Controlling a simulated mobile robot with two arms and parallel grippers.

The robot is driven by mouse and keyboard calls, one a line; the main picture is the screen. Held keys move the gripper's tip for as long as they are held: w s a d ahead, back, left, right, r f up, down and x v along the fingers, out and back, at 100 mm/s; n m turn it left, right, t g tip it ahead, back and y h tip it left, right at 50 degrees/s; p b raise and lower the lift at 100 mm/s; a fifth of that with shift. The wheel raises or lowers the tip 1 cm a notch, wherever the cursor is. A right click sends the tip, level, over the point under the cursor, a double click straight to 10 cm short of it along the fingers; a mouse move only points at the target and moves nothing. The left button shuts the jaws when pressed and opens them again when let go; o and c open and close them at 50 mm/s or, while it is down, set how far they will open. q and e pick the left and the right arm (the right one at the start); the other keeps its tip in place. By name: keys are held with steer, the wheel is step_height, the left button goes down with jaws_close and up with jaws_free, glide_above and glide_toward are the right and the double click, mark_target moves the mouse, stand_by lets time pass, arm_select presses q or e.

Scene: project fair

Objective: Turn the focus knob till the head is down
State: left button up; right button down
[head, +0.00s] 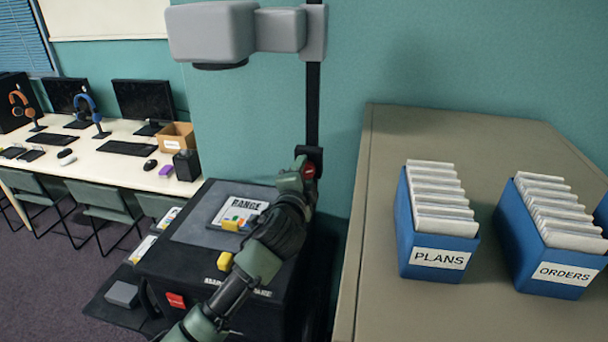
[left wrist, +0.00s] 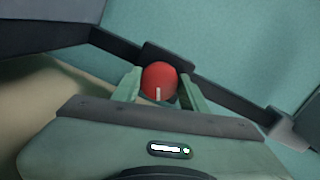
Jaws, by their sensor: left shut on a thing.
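The focus knob (left wrist: 160,80) is a red ball-like knob with a short white mark at its lower edge in the left wrist view. It also shows in the head view (head: 309,171), low on a black column (head: 313,105). My left gripper (left wrist: 158,88) has one finger on each side of the knob and is shut on it. The grey head (head: 212,32) sits high on the column, well above the knob. My right gripper is not in view.
A black base box (head: 185,258) with a grey top stands below the head, carrying a card and yellow blocks. A tan cabinet (head: 400,310) on the right bears blue file boxes marked PLANS (head: 425,268) and ORDERS (head: 553,283). A desk (head: 112,167) with monitors stands at left.

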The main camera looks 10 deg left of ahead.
arm_select(q)
steer(key=shift+f+n+h+p, duration=0.15)
steer(key=shift+n+h, duration=0.25)
steer(key=shift+n, duration=2.55)
steer(key=shift+f+n+h+p, duration=0.15)
steer(key=shift+n+h, duration=0.25)
steer(key=shift+n, duration=2.55)
steer(key=o, duration=1.4)
steer(key=shift+c, duration=0.2)
steer(key=shift+r, duration=0.1)
